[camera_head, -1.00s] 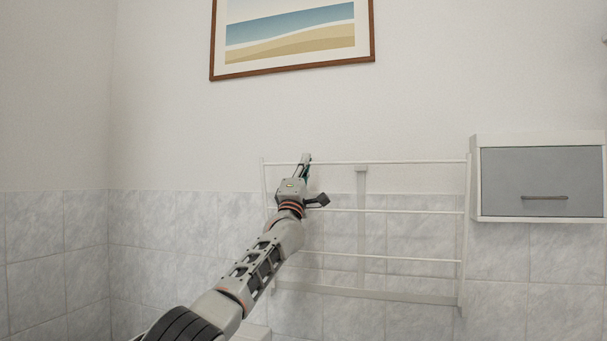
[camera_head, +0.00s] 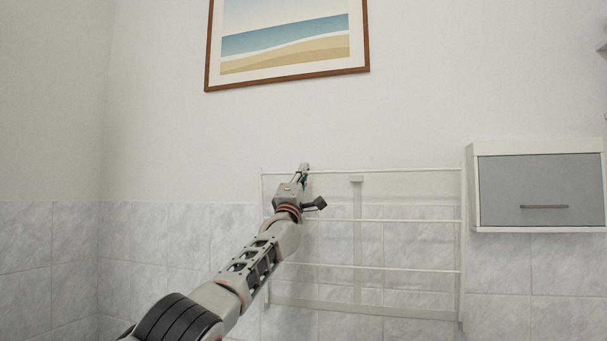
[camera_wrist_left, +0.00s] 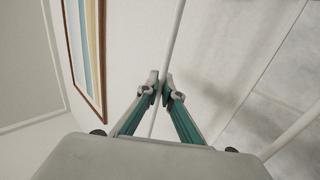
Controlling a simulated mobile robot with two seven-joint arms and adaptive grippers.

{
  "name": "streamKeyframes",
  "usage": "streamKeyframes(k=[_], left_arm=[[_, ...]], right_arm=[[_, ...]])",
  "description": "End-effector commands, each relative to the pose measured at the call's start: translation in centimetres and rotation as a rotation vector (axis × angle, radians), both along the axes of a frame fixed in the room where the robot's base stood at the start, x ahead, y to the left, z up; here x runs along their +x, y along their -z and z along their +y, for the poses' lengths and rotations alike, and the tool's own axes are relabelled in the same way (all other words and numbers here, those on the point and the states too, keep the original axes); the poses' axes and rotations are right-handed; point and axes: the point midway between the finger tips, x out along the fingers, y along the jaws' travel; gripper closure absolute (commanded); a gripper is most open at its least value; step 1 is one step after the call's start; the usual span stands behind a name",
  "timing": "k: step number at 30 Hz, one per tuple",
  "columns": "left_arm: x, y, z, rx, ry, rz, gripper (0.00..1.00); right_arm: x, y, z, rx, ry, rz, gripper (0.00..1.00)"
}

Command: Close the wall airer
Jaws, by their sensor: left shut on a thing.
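The white wall airer (camera_head: 400,220) is a wire frame with several horizontal bars, standing nearly upright close to the tiled wall in the head view. My left gripper (camera_head: 304,169) is at the left part of its top bar. In the left wrist view my left gripper (camera_wrist_left: 161,90) is shut with the airer's thin white bar (camera_wrist_left: 171,50) between its fingertips. The airer's wall bracket (camera_head: 357,240) shows behind the bars. My left forearm hides the lower left part of the airer. My right gripper is not in view.
A grey-fronted white cabinet (camera_head: 537,188) with a handle hangs on the wall just right of the airer. A framed beach picture (camera_head: 287,77) hangs above. The wall left of the airer is bare.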

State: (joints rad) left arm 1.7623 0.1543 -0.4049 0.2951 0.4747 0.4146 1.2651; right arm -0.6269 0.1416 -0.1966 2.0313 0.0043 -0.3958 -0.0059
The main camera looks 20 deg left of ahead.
Motion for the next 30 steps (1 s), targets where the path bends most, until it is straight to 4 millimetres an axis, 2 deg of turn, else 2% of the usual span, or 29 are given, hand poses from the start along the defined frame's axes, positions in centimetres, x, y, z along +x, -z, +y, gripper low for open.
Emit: streamKeyframes(k=[1,2,3,15,23,30], left_arm=[[0.1,0.4,0.1,0.0,-0.001,0.005,1.0],[0.1,0.4,0.1,0.0,-0.001,0.005,0.87],[0.1,0.4,0.1,0.0,-0.001,0.005,0.78],[0.0,0.2,0.0,-0.001,-0.001,0.002,0.78],[-0.2,0.9,-0.2,-0.007,-0.001,0.003,0.78],[-1.2,1.6,-0.2,-0.006,0.0,0.002,0.78]], right_arm=[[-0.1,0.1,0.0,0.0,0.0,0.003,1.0],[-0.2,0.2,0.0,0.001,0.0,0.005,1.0],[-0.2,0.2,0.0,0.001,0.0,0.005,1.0],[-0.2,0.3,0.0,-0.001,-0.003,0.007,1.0],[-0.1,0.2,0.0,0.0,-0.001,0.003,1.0],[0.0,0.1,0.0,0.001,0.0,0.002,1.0]])
